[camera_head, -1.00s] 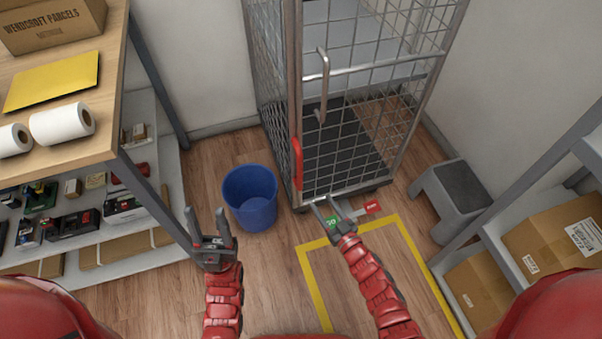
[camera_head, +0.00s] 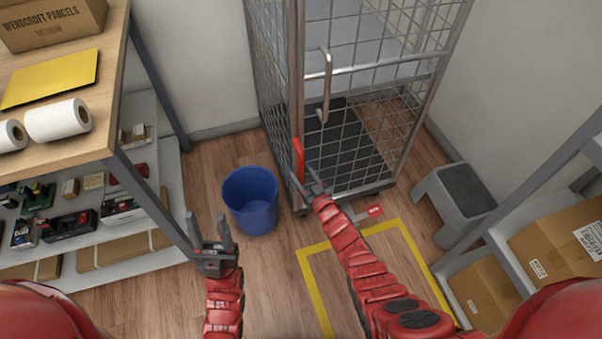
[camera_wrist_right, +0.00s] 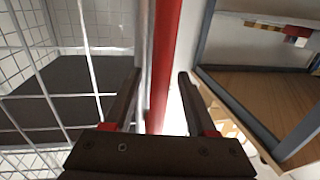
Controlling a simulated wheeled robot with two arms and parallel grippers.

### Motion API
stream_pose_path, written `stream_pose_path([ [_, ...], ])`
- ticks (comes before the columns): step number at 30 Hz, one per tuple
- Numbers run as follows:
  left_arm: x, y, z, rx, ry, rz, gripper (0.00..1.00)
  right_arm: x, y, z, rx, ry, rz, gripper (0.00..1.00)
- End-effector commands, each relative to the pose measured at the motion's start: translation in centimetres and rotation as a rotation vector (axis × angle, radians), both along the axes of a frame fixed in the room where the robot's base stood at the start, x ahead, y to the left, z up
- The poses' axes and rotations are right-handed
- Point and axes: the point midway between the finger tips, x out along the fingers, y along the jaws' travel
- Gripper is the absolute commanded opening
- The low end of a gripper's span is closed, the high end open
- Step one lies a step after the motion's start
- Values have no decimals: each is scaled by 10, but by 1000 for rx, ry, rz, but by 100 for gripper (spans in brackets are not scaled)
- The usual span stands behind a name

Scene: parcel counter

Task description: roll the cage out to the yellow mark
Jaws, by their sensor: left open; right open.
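The wire-mesh cage (camera_head: 331,190) stands upright against the back wall, its door side facing me. A red handle (camera_head: 298,158) is on its left front post; it also shows as a red bar in the right wrist view (camera_wrist_right: 165,60). My right gripper (camera_head: 309,178) is open at the handle, and in the right wrist view its fingers (camera_wrist_right: 159,76) lie on either side of the bar, not closed on it. The yellow mark (camera_head: 318,246) is a taped outline on the floor in front of the cage, partly hidden by my right arm. My left gripper (camera_head: 207,217) is open and empty.
A blue bucket (camera_head: 250,200) stands on the floor just left of the cage. A grey step stool (camera_head: 455,200) is to its right. A workbench with shelves (camera_head: 115,120) is at left, a shelf with cartons (camera_head: 560,240) at right. A red tag (camera_head: 374,210) lies near the mark.

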Motion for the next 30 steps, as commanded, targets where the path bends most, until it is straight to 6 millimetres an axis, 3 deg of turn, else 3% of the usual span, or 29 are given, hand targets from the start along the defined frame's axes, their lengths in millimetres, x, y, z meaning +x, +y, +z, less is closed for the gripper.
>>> stream_pose_path([
  [6,0,0,0,0,0,0,50,0,0,0,0,0,0,55],
  [15,0,0,0,0,0,0,50,0,0,0,0,0,0,1],
  [30,0,0,0,0,0,0,50,0,0,0,0,0,0,0],
])
